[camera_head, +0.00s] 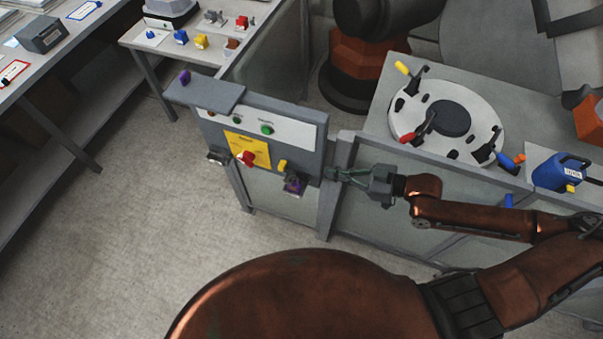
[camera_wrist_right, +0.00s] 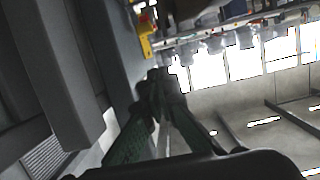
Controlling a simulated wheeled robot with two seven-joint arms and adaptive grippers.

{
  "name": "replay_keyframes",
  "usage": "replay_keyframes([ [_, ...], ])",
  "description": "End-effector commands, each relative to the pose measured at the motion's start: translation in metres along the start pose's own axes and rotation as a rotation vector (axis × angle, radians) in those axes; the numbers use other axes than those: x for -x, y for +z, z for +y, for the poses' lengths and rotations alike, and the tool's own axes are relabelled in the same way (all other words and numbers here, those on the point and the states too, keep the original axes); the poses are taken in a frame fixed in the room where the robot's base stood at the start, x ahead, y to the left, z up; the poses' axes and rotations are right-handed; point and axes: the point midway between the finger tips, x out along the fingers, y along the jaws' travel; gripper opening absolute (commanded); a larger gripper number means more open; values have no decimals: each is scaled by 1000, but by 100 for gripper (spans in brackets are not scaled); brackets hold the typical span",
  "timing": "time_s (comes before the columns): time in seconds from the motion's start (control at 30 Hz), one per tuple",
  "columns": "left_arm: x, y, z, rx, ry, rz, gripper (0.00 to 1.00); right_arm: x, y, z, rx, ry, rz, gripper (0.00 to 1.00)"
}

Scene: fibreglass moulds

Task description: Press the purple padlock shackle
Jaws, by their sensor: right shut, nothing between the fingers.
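The purple padlock (camera_head: 294,187) hangs low on the front right of the grey control panel (camera_head: 313,147), below a small yellow part. Its dark shackle is too small to tell whether it is open or closed. My right gripper (camera_head: 332,174) is shut and empty, a short way to the right of the padlock, by the panel's right edge and the fence post. In the right wrist view its fingertips (camera_wrist_right: 158,84) meet; I cannot make out the padlock there. My left gripper is not in view.
The panel carries a yellow plate (camera_head: 240,144), a red knob (camera_head: 248,158) and a green button (camera_head: 267,129). A fence (camera_head: 400,232) runs right from it. Behind stands a table with a round white fixture (camera_head: 410,112). Floor in front of the panel is clear.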

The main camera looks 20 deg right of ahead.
Motion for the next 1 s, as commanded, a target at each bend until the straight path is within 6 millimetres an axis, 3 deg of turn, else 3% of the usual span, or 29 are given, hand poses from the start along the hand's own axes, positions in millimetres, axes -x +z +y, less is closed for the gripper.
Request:
replay_keyframes([
  [0.37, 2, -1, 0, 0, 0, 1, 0, -11, -1, 0, -1, 1, 5, 0],
  [1.0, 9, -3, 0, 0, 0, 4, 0, -87, -2, 0, -2, 0, 5, 0],
])
